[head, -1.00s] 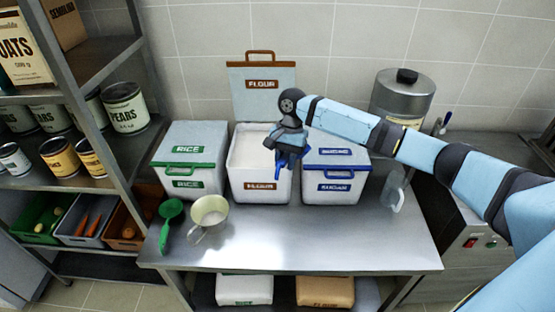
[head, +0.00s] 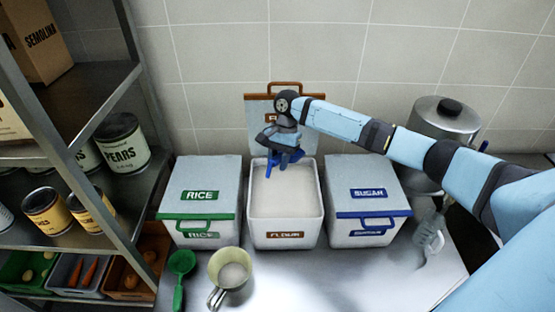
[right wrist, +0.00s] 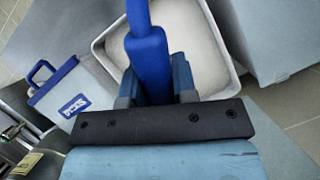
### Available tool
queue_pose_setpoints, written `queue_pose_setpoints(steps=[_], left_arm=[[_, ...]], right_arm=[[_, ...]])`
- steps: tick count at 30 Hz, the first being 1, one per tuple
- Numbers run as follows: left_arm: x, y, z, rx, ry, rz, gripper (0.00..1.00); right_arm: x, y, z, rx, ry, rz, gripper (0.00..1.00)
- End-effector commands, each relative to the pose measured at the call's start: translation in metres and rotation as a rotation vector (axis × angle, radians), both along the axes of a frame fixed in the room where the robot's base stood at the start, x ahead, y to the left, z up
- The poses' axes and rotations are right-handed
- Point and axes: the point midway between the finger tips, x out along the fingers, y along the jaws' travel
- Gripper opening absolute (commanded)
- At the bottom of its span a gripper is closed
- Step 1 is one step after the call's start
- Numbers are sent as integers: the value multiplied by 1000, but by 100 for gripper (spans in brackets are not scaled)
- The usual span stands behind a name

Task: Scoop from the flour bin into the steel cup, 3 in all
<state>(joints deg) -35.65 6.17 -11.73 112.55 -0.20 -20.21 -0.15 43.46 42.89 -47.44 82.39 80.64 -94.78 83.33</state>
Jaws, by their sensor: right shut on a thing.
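The flour bin (head: 284,229) stands open in the middle of the counter, its lid (head: 262,133) raised behind it. White flour (head: 267,195) fills much of it, and the flour also shows in the right wrist view (right wrist: 198,45). My right gripper (head: 285,154) is above the back part of the bin, shut on the handle of a blue scoop (head: 289,159). The blue handle also shows in the right wrist view (right wrist: 150,62); the scoop's bowl is mostly hidden. The steel cup (head: 219,267) stands upright at front left, with something whitish inside. My left gripper is out of view.
A closed rice bin (head: 192,188) stands left of the flour, a closed sugar bin (head: 367,186) right. A green scoop (head: 181,264) lies left of the cup. A clear jug-like item (head: 428,238) and a metal canister (head: 445,122) are right. Shelving (head: 118,185) borders the left.

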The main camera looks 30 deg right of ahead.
Motion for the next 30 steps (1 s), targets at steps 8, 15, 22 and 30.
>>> queue_pose_setpoints(steps=[8, 15, 22, 30], left_arm=[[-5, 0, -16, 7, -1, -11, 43], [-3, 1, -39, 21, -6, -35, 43], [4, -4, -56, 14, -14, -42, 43], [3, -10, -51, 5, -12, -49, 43]], right_arm=[[0, 0, -29, -1, -1, 1, 0], [0, 0, -46, -1, 0, 1, 0], [0, 0, -61, -1, 0, 2, 0], [0, 0, -79, -1, 1, -1, 0]])
